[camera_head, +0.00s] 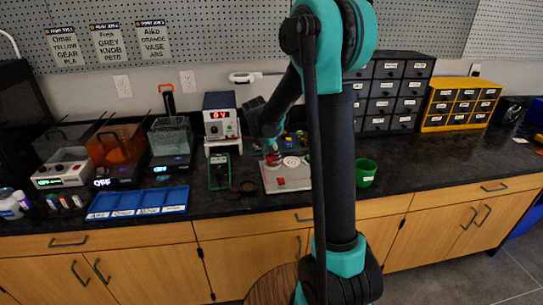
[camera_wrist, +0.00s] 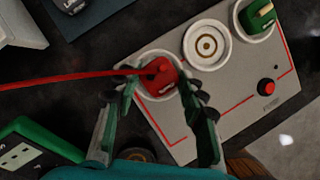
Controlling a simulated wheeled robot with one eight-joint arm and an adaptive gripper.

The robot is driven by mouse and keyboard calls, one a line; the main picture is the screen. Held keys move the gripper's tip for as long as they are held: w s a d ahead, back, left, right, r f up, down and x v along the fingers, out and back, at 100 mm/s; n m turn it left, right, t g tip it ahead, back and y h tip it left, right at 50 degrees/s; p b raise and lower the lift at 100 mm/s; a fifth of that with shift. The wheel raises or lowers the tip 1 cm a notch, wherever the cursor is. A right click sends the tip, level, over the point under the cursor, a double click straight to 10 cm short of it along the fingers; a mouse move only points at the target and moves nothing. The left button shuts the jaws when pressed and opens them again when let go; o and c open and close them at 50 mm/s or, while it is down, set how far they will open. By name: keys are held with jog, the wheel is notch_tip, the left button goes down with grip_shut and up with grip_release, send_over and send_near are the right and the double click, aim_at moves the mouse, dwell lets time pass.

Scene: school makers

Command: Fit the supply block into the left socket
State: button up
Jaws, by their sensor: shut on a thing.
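The supply block (camera_wrist: 164,78) is red with a small label, and a red cable runs from it to the left in the wrist view. My gripper (camera_wrist: 160,92) is shut on it, one finger on each side. The block is over or in the left socket, a white ring (camera_wrist: 143,57) on the light grey board (camera_wrist: 225,98); I cannot tell whether it is fully seated. In the head view my gripper (camera_head: 270,150) is low over the board (camera_head: 288,184), and the block is small and partly hidden.
The middle socket (camera_wrist: 207,46) is an empty white ring. A green block (camera_wrist: 258,16) sits in the right socket. A red button (camera_wrist: 267,87) is on the board. A green cup (camera_head: 366,173) stands right of the board, a blue tray (camera_head: 138,202) to the left.

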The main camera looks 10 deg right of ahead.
jog(key=shift+f, duration=0.65)
jog(key=o, duration=0.8)
jog(key=shift+r, duration=0.1)
jog(key=shift+v, duration=5.5)
jog(key=s+d+f+m+y, duration=0.1)
jog(key=s+f+m, duration=0.3)
jog(key=s+m, duration=0.5)
jog(key=s+d+f+m+y, duration=0.1)
jog(key=s+d+f+m, duration=0.2)
jog(key=s+m, duration=0.6)
jog(key=s+d+f+m+t+y, duration=0.1)
jog(key=s+d+f+m, duration=0.2)
jog(key=s+m, duration=0.6)
notch_tip(320, 180, down, 3)
jog(key=shift+s+r, duration=0.15)
